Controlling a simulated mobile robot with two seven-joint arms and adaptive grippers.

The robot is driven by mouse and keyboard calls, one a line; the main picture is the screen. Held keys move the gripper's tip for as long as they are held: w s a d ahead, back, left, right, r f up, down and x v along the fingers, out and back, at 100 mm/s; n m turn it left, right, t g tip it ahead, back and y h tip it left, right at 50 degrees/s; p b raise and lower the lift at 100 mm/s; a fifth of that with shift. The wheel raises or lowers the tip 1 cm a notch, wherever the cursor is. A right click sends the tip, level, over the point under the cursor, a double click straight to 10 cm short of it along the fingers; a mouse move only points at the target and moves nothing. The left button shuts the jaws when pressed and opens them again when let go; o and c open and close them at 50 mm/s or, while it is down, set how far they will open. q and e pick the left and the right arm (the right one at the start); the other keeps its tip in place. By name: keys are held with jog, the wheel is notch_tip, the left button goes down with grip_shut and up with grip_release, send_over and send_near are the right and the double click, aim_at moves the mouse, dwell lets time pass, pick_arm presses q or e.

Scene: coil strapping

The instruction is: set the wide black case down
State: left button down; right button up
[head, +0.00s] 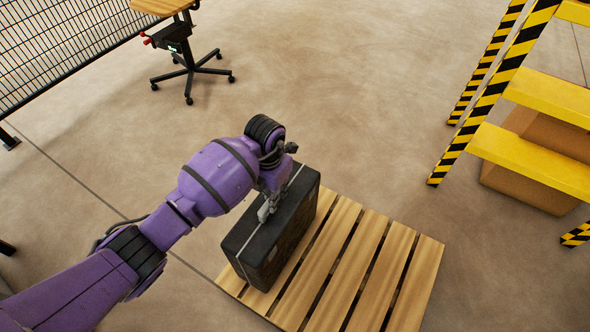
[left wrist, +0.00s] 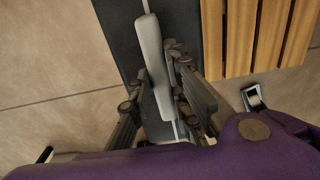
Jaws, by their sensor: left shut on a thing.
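The wide black case (head: 283,228) stands upright on its long edge at the left side of a wooden pallet (head: 376,267). I cannot tell whether it rests on the slats or hangs just above them. My left gripper (head: 265,211) is shut on the case's grey handle at its top. In the left wrist view, the gripper's fingers (left wrist: 157,85) sit on both sides of the light grey handle (left wrist: 154,62), with the dark case top (left wrist: 122,38) under it. The pallet slats (left wrist: 262,38) show to the right there. My right gripper is not in view.
A yellow shelf rack (head: 530,158) with black-striped posts and a cardboard box (head: 540,185) stands at the right. A wheeled stool (head: 188,62) and a black mesh fence (head: 62,45) are at the back left. The pallet's right part and the floor behind it are clear.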

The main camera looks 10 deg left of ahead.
pick_arm(q)
jog(key=shift+w, duration=0.1)
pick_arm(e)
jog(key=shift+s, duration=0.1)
pick_arm(q)
jog(key=c, duration=1.8)
grip_release()
jog(key=shift+f, duration=0.1)
jog(key=shift+o, duration=0.8)
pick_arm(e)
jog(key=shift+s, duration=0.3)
pick_arm(q)
notch_tip(320, 180, up, 12)
jog(key=p, duration=0.3)
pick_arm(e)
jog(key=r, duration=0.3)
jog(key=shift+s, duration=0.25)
